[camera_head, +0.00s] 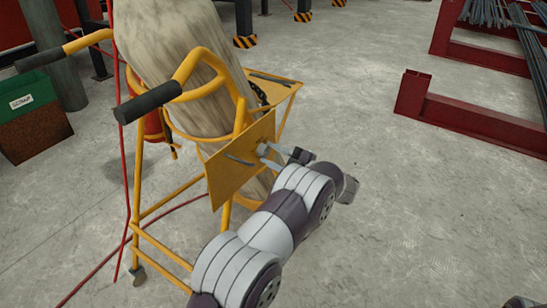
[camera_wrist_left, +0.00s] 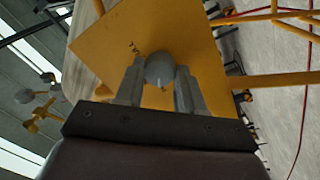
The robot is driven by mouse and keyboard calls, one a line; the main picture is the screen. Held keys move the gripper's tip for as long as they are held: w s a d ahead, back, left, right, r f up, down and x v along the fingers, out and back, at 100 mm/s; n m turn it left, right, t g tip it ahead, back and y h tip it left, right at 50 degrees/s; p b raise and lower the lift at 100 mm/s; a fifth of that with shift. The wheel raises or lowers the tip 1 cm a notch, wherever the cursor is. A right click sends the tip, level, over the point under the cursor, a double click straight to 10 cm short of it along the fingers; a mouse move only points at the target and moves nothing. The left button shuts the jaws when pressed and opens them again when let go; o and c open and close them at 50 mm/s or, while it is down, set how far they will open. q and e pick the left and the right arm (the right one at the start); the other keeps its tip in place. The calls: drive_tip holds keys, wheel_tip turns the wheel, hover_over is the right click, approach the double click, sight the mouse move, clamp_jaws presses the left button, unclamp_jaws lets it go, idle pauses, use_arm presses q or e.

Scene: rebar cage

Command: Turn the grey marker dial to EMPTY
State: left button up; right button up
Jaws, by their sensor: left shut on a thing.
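The grey marker dial (camera_wrist_left: 159,69) is a round knob on a yellow panel (camera_wrist_left: 105,45), centred between my left fingers in the left wrist view. My left gripper (camera_wrist_left: 158,88) is shut on the dial, one finger on each side. In the head view my left gripper (camera_head: 272,156) reaches the yellow panel (camera_head: 230,172) on the trolley from the right; the dial is mostly hidden there by the fingers. Small dark marks show on the panel in the wrist view, too small to read. I cannot tell which setting the dial points to.
The yellow trolley (camera_head: 143,225) with black handles carries a large wrapped bundle (camera_head: 165,40). A green scrap bin (camera_head: 33,103) stands at the left, and a red steel rack (camera_head: 470,118) at the right. A red hose (camera_head: 95,268) runs along the floor.

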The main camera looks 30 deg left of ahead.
idle(0.4)
use_arm(q)
drive_tip(key=o, duration=1)
drive_tip(key=shift+o, duration=0.2)
drive_tip(key=shift+d, duration=0.4)
drive_tip(key=s+d+p, duration=0.1)
drive_tip(key=d+p, duration=0.1)
drive_tip(key=d, duration=1)
drive_tip(key=shift+s+f+p, duration=0.2)
drive_tip(key=shift+f+p, duration=0.15)
drive_tip(key=shift+a, duration=0.1)
